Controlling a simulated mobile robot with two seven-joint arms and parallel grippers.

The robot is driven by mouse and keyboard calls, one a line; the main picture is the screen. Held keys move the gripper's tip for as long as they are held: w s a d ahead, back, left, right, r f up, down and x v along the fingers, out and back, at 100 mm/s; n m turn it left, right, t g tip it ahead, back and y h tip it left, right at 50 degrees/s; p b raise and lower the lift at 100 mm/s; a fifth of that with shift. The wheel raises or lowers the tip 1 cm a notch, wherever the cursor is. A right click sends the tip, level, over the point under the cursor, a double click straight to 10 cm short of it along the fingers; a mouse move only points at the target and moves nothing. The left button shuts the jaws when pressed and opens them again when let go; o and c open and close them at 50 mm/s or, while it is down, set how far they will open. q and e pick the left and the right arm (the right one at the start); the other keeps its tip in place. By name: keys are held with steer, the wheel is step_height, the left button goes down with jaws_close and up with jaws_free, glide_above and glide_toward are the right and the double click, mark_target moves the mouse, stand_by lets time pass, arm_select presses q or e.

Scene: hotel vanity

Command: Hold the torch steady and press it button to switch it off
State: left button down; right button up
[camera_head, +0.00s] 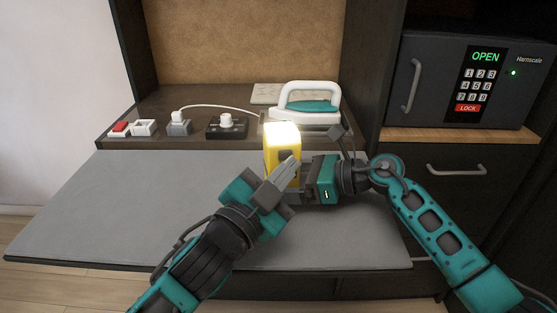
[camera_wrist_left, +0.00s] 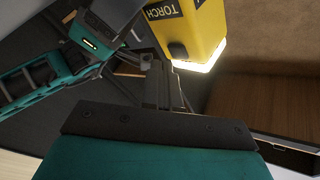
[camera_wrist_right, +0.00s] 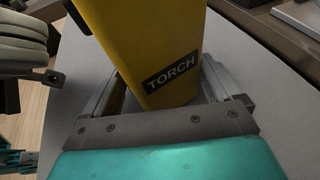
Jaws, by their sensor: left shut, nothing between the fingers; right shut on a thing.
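The yellow torch (camera_head: 283,145) stands upright above the grey board, its top glowing bright white. In the right wrist view the torch (camera_wrist_right: 150,45) sits between the fingers of my right gripper (camera_head: 304,180), which is shut on it from the right. My left gripper (camera_head: 291,166) is shut and empty, its fingertips in front of the torch's near side and partly hiding it. In the left wrist view the lit torch (camera_wrist_left: 197,28) is just beyond those fingertips (camera_wrist_left: 153,65); I cannot tell whether they touch it.
A grey pull-out board (camera_head: 110,205) spreads below, free on its left. On the shelf behind are a red switch (camera_head: 119,129), a grey socket with a plug (camera_head: 179,125), a black box with a knob (camera_head: 227,126) and an iron (camera_head: 306,104). A dark safe (camera_head: 462,80) stands right.

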arm_select(q)
steer(key=shift+w, duration=0.1)
steer(key=shift+w+a, duration=0.1)
steer(key=shift+w, duration=0.25)
steer(key=shift+w, duration=0.2)
stand_by(0.6)
steer(key=shift+s, duration=0.65)
steer(key=s+d, duration=0.1)
steer(key=s, duration=0.5)
steer(key=shift+d, duration=0.2)
